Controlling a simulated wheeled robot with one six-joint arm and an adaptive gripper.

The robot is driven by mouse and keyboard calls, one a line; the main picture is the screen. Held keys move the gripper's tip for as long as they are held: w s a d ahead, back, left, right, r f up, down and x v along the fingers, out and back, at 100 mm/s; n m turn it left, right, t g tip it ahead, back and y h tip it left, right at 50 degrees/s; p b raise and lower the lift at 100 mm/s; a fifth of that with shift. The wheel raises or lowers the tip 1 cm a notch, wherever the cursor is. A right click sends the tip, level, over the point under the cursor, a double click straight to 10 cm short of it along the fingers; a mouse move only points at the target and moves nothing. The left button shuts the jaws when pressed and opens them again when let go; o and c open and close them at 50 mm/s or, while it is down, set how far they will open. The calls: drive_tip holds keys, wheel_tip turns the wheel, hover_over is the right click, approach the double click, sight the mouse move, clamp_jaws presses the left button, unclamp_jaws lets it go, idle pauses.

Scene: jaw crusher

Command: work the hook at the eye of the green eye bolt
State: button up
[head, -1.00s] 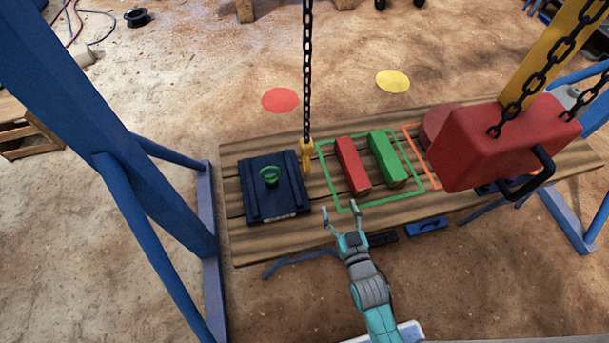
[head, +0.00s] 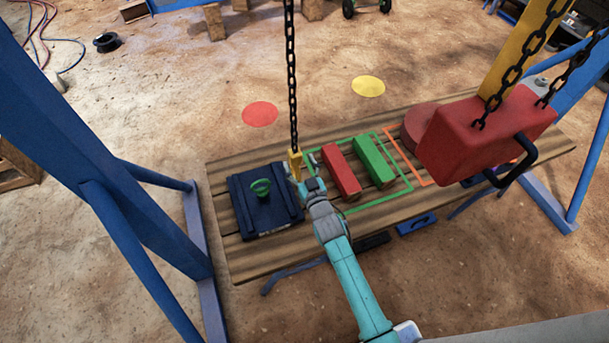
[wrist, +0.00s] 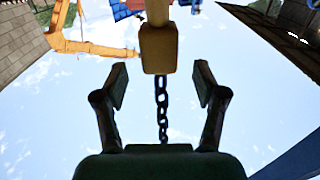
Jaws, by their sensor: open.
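The green eye bolt (head: 261,188) stands on a dark blue plate (head: 243,214) on the left part of the bench. The yellow hook (head: 295,162) hangs on a dark chain (head: 291,75) just right of the plate; its lower part is hidden behind my gripper. My gripper (head: 303,171) is open at the hook. In the wrist view the fingers of my gripper (wrist: 162,76) stand apart to either side, with the yellow hook block (wrist: 160,48) between or just beyond their tips. I cannot tell whether they touch it. The hook and the eye are apart.
A red block (head: 342,170) and a green block (head: 374,161) lie in a green outline right of my gripper. A large red weight (head: 475,135) with a black handle hangs on chains at right. A blue frame leg (head: 95,150) stands at left. The wooden bench (head: 232,262) has bare planks in front.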

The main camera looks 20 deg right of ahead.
sight(297, 159)
drive_tip(key=shift+w, duration=2)
clamp_jaws()
